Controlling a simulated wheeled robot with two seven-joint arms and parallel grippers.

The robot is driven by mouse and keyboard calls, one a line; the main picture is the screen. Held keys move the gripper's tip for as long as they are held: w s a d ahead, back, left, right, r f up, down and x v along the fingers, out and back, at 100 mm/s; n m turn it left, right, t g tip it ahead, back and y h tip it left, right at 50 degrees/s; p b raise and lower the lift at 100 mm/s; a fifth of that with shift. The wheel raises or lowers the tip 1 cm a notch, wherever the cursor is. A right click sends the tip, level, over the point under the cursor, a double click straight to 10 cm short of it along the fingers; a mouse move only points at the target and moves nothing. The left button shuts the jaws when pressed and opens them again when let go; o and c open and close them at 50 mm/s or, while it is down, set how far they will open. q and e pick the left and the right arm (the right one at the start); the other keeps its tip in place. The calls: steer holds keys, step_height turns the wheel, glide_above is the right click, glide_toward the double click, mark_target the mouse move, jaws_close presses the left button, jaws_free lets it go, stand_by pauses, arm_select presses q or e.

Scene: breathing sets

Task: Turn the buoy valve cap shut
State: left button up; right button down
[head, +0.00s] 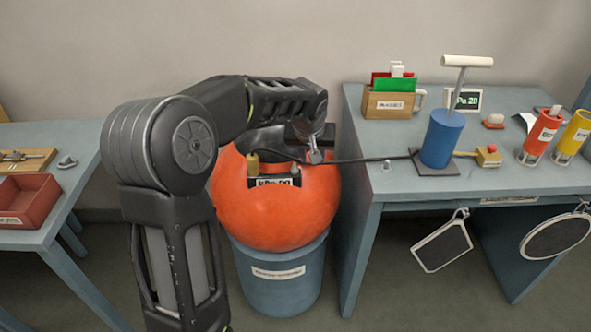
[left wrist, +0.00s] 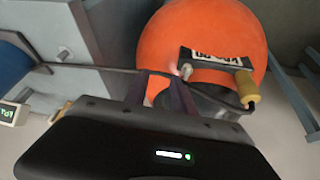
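A small pale metal piece (head: 314,156), perhaps the valve cap, is at the right of the fitting. My left gripper (left wrist: 160,85) is over the buoy top, its dark fingers apart with orange between them, close beside that piece (left wrist: 187,70). Contact is unclear. My right gripper is out of view.
A black hose (head: 365,159) runs from the blue pump (head: 442,138) on the right table (head: 400,195) to the buoy top, passing by the gripper. The left table holds a red tray (head: 22,200). My left arm hides part of the buoy's left side.

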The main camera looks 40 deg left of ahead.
mark_target(295, 166)
arm_select(q)
steer(key=shift+n+g+y, duration=0.5)
steer(key=shift+n, duration=0.3)
steer(key=s+a+r, duration=0.2)
steer(key=a, duration=0.1)
steer(key=shift+s+a, duration=0.25)
steer(key=shift+s, duration=0.05)
steer(key=shift+p+x, duration=0.45)
steer(key=shift+x, duration=3.45)
steer(key=shift+d, duration=0.1)
jaws_close()
